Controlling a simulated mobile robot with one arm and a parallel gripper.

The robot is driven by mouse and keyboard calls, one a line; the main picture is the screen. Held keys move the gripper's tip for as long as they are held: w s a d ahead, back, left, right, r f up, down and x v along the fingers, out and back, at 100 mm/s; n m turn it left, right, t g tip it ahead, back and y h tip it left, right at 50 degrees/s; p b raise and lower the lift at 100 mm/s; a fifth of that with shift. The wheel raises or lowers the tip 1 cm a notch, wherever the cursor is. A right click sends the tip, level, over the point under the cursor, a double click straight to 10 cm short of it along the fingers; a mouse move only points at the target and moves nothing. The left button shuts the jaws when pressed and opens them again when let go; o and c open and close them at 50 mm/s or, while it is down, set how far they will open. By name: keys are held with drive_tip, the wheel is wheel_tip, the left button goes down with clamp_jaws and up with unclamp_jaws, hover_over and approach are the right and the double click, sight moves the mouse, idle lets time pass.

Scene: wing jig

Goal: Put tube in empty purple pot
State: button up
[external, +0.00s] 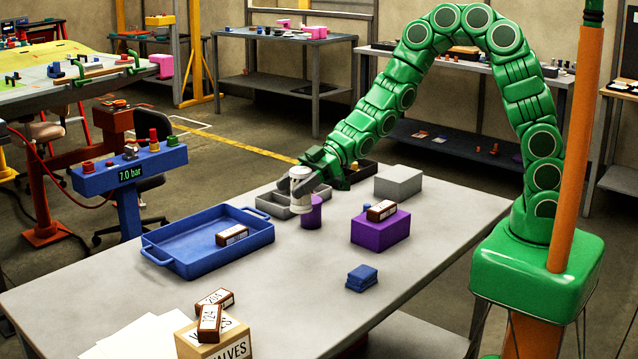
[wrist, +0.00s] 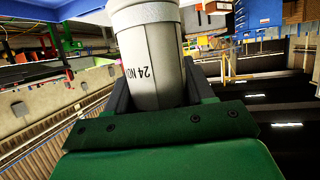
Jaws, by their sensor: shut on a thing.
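The tube (external: 301,178) is a white cylinder, held roughly upright in the external view. My gripper (external: 303,190) is shut around it, with dark fingers on its sides. In the wrist view the tube (wrist: 150,65) sits between the fingers, with upside-down dark lettering and a grey band. A small purple pot (external: 315,212) stands on the grey table, just right of and behind the tube's lower part. The tube hides part of the pot, including much of its rim, so I cannot tell whether they touch or whether the pot is empty.
A blue tray (external: 205,250) with a brown box (external: 231,235) is to the left. A grey divided tray (external: 274,204) is behind the tube. A purple block (external: 380,232) with a brown box on top, a grey block (external: 398,182) and blue pieces (external: 361,278) are to the right.

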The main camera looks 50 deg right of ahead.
drive_tip(key=w+d+r+m+t, duration=0.1)
drive_tip(key=d+r, duration=0.2)
drive_tip(key=d, duration=0.9)
drive_tip(key=d+r+m+t, duration=0.1)
drive_tip(key=d+r, duration=0.2)
drive_tip(key=d, duration=0.9)
drive_tip(key=shift+t+h, duration=0.3)
drive_tip(key=shift+h, duration=0.1)
drive_tip(key=shift+w+a+f, duration=0.8)
drive_tip(key=shift+w+f, duration=1.4)
drive_tip(key=shift+f, duration=0.05)
drive_tip(key=shift+w+a+f, duration=0.8)
drive_tip(key=shift+w+f, duration=1.35)
drive_tip(key=shift+f, duration=0.15)
drive_tip(key=shift+w+a+f, duration=0.8)
drive_tip(key=shift+w+f, duration=1.4)
drive_tip(key=shift+f, duration=0.05)
drive_tip(key=o, duration=1.1)
drive_tip(key=shift+f, duration=0.1)
